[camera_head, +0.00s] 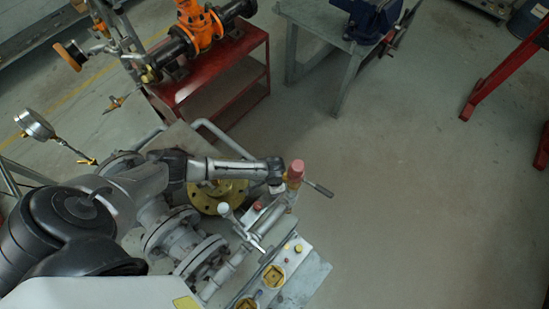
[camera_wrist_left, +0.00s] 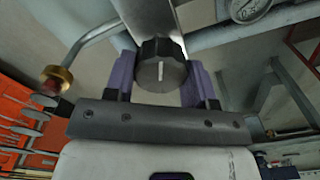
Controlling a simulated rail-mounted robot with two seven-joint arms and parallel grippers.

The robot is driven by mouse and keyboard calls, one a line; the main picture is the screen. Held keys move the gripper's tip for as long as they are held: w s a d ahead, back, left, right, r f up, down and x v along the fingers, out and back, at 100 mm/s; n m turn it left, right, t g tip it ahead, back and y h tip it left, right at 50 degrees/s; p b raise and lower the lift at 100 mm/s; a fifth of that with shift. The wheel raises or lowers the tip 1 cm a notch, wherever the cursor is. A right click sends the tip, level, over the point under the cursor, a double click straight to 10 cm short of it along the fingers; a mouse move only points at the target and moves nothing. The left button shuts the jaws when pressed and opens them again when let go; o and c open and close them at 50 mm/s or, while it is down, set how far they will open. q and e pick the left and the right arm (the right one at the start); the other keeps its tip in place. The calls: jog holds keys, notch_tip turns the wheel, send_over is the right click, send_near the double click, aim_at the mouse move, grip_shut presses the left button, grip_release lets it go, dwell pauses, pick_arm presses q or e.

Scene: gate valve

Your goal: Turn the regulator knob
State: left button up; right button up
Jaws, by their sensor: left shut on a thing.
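The regulator knob (camera_wrist_left: 160,68), with a black ribbed rim and a grey face bearing a white line, is in the middle of the left wrist view. The white line is about upright in that picture. My left gripper (camera_wrist_left: 161,82) has its purple fingers on both sides of the knob and is shut on it. In the head view my left arm reaches in from the left over the grey pipework (camera_head: 185,250). Its end is beside a pink-capped fitting (camera_head: 295,172). I cannot make out the knob or the fingers there. My right gripper is not in view.
A brass flange (camera_head: 207,200) sits below the arm, and a panel with yellow fittings (camera_head: 272,276) is at the bottom. A red cart (camera_head: 240,62) carries an orange valve (camera_head: 199,25). A dial gauge (camera_head: 35,125) stands at left. The floor (camera_head: 420,180) at right is clear.

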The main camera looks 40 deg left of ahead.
pick_arm(q)
jog(key=m, duration=0.3)
jog(key=shift+m+p, duration=0.3)
jog(key=shift+m, duration=0.1)
jog(key=m, duration=0.4)
jog(key=shift+m, duration=0.3)
jog(key=m, duration=0.3)
jog(key=shift+m, duration=0.3)
jog(key=m, duration=0.3)
jog(key=shift+m+b, duration=0.3)
jog(key=m+b, duration=0.1)
jog(key=m, duration=0.3)
jog(key=shift+m, duration=0.3)
jog(key=m+b, duration=0.1)
jog(key=m, duration=0.3)
jog(key=shift+s+m, duration=0.1)
jog(key=shift+m, duration=0.2)
jog(key=m+b, duration=0.1)
jog(key=m, duration=0.3)
jog(key=shift+m+b, duration=0.6)
jog(key=shift+m, duration=1.5)
